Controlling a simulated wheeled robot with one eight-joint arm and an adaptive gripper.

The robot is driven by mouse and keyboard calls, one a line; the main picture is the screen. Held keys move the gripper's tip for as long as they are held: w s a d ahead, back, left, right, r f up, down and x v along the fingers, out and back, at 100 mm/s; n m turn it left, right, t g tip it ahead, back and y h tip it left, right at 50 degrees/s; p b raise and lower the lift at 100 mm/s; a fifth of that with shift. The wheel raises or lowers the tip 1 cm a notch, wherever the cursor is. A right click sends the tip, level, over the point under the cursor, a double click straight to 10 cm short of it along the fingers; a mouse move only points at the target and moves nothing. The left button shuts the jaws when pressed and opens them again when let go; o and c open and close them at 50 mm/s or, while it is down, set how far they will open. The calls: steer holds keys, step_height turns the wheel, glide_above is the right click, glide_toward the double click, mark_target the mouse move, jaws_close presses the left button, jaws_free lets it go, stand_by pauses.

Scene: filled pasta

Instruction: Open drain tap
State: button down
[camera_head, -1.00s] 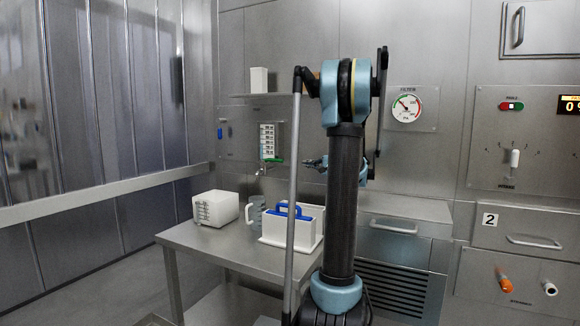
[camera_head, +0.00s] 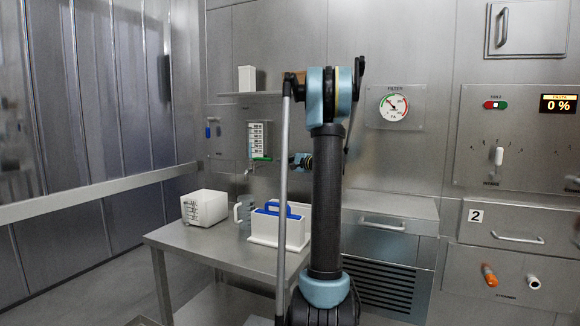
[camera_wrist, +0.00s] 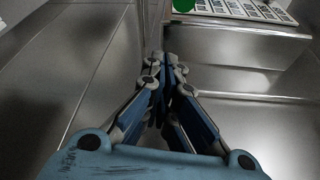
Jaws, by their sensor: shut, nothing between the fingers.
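The drain tap appears to be the small tap with the green handle (camera_head: 262,159) on the back wall, below a white marked panel (camera_head: 259,138). A small metal spout (camera_head: 248,170) shows just left of and below the handle. My gripper (camera_head: 291,161) is a short way right of the green handle in the head view, and my arm partly hides it. In the wrist view my gripper (camera_wrist: 166,56) is shut and empty. A round green part (camera_wrist: 184,5), probably the handle's end, shows beyond the fingertips at the top edge, apart from them.
A metal table (camera_head: 190,246) stands below the tap. It bears a white box (camera_head: 204,208), a grey jug (camera_head: 244,216) and a white caddy with a blue handle (camera_head: 278,228). A shelf (camera_head: 250,94) juts out above the panel. A metal ledge (camera_head: 392,203) lies to the right.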

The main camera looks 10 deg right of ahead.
mark_target(264, 159)
steer(key=shift+s+a+r, duration=0.2)
steer(key=shift+s+a, duration=0.45)
steer(key=shift+a, duration=0.05)
steer(key=shift+s+a+r, duration=0.2)
steer(key=shift+s+a, duration=0.4)
steer(key=shift+a, duration=0.1)
steer(key=shift+s+d, duration=0.15)
